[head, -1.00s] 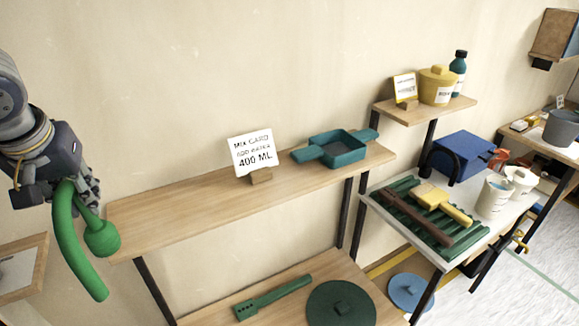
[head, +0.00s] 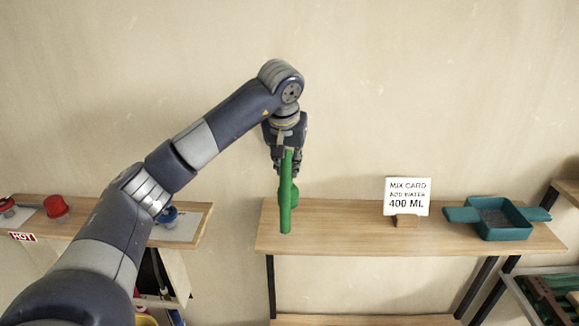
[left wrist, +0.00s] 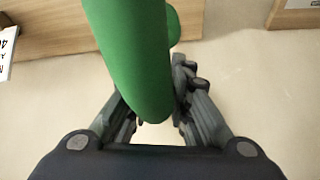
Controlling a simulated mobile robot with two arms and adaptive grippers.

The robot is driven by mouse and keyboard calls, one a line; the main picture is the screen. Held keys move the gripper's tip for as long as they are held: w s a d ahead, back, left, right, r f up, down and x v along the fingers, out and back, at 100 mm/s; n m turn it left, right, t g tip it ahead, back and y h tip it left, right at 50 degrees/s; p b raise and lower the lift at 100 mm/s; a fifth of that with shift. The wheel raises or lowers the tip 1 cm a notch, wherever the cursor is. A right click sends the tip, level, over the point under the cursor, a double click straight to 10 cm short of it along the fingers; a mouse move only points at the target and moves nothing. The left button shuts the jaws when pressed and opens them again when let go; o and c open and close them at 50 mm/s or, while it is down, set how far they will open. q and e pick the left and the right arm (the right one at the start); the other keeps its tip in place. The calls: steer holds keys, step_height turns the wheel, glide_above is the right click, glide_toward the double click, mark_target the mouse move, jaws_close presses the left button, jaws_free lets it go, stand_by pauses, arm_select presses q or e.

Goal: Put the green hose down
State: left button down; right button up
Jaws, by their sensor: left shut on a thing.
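The green hose (head: 286,195) hangs upright from my left gripper (head: 287,160), which is shut on its upper part. In the head view the hose is in front of the left end of the wooden shelf (head: 340,238). I cannot tell whether its lower end touches the shelf top. In the left wrist view the hose (left wrist: 135,55) rises away between the fingers of my left gripper (left wrist: 155,110), with the shelf edge behind it. My right gripper is not in view.
A mix card (head: 407,196) and a teal tray with handles (head: 497,218) stand farther right on the shelf. The shelf between hose and card is bare. A separate counter at left holds a red knob-like object (head: 56,206) and a blue one (head: 169,216).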

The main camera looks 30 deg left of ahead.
arm_select(q)
steer(key=shift+w, duration=0.25)
steer(key=shift+f, duration=0.25)
step_height(320, 180, down, 2)
steer(key=shift+f+p, duration=0.25)
steer(key=shift+p, duration=0.7)
steer(key=shift+f, duration=0.4)
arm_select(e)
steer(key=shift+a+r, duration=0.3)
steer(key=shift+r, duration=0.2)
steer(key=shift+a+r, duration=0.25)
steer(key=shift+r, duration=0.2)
arm_select(q)
steer(key=c, duration=1.5)
jaws_free()
steer(key=shift+o, duration=0.2)
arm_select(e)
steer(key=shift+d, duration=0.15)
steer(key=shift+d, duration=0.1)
